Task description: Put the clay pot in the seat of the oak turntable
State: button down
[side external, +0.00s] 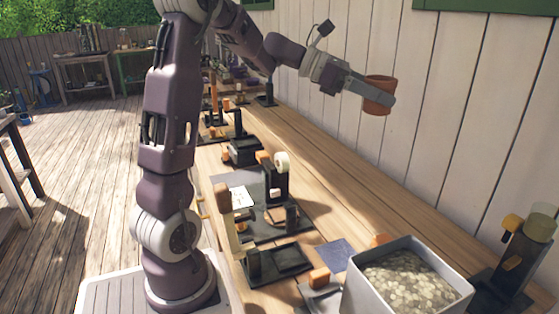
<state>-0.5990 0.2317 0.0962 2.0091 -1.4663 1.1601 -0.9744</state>
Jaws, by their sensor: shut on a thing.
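The clay pot (380,82) is a small reddish-brown pot, held high above the bench near the white wall. My gripper (376,96) reaches out to the right and is shut on the pot; a finger crosses the pot's near side. The pot looks roughly upright. A round wooden piece (275,215), perhaps the oak turntable, lies on a dark base among black posts at the middle of the bench, below and left of the pot. It is partly hidden, and I cannot make out its seat.
A grey bin (366,296) of pale discs stands at the front right. Several black fixtures with orange blocks line the bench's left side. The bench strip (345,185) along the wall is clear.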

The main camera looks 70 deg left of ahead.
jog(key=w+a+r+n+t+y, duration=0.1)
jog(key=w+a+n+y, duration=0.25)
jog(key=a, duration=0.55)
jog(key=w+a+n+y, duration=0.3)
jog(key=a+y, duration=0.1)
jog(key=a, duration=0.4)
jog(key=w+a+r+n+t+y, duration=0.1)
jog(key=w+a+n+y, duration=0.25)
jog(key=a, duration=0.55)
jog(key=s+a+n+g+y, duration=0.3)
jog(key=a+n+g+y, duration=0.25)
jog(key=a, duration=0.25)
jog(key=s+a+n+g+y, duration=0.4)
jog(key=a+n+y, duration=0.15)
jog(key=a, duration=0.25)
jog(key=shift+n+g, duration=0.65)
jog(key=shift+n, duration=0.25)
jog(key=f, duration=2.5)
jog(key=s+f, duration=0.1)
jog(key=f, duration=1.2)
jog(key=shift+a, duration=0.4)
jog(key=shift+c, duration=2.3)
grip_release()
jog(key=shift+f, duration=0.1)
